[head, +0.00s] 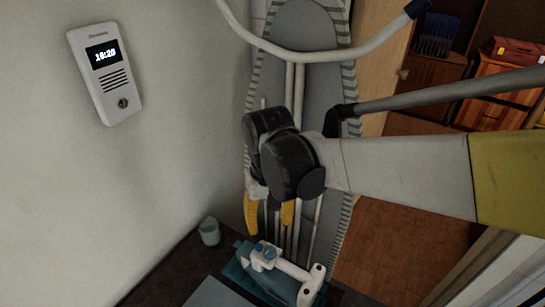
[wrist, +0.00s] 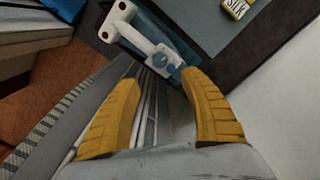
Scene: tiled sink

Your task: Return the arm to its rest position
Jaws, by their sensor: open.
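My gripper (head: 268,226) has two yellow fingers and points downward near the middle of the head view. My pale arm reaches in from the right. In the wrist view my gripper (wrist: 159,76) is open, with nothing between its fingers. A white and teal item with blue and red knobs (head: 290,274) lies just below the fingers in the head view. It shows beyond the fingertips in the wrist view (wrist: 145,38), apparently untouched. No rest mark or dock for the arm is seen.
An ironing-board-like panel with a striped edge (head: 335,75) stands behind my gripper. A small cup (head: 209,232) is on the dark surface by the wall. A wall unit (head: 105,73) hangs at the upper left. A shelf (head: 480,85) stands at the right; wooden floor lies below it.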

